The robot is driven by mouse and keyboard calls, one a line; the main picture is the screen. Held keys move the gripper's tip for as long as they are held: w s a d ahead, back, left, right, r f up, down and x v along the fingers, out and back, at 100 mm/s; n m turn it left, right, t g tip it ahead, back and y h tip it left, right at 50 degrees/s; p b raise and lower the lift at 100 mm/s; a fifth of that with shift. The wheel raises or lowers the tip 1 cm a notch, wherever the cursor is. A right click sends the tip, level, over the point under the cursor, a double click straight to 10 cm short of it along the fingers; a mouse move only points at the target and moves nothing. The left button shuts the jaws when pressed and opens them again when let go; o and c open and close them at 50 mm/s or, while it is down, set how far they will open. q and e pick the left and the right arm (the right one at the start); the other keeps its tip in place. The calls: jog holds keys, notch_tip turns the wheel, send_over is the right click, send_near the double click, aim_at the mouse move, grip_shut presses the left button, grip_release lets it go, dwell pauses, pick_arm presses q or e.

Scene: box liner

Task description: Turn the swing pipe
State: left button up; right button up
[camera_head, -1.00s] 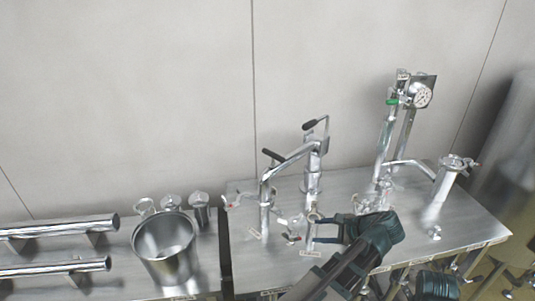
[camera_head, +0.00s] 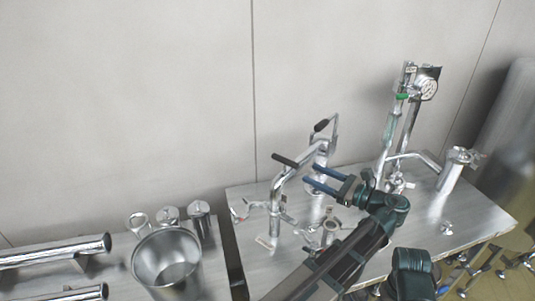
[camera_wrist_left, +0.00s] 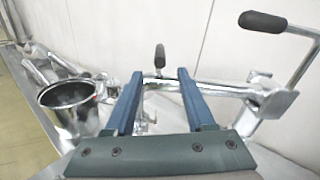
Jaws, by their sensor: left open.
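The swing pipe (camera_head: 303,163) is a bent chrome pipe with a black handle (camera_head: 285,160) on its near end, on upright posts on the steel table (camera_head: 245,245). A second black-gripped lever (camera_head: 322,125) stands at its far end. My left gripper (camera_head: 313,176) is open beside the pipe, its two blue fingers reaching towards it from the right. In the left wrist view, the pipe (camera_wrist_left: 222,89) runs across beyond the open fingers, and the black handle (camera_wrist_left: 160,56) stands upright between them. Nothing is held. My right gripper is not in view.
A steel bucket (camera_head: 166,265) and several small steel vessels stand on the left bench. Large pipes (camera_head: 50,252) lie farther left. A gauge column (camera_head: 395,120) and another bent pipe (camera_head: 415,158) stand to the right. The wall is close behind.

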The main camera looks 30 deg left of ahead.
aim_at(278, 158)
pick_arm(q)
jog(key=a, duration=0.9)
jog(key=w+a, duration=0.1)
jog(key=a, duration=0.3)
jog(key=shift+a, duration=0.3)
grip_shut()
dwell(1.1)
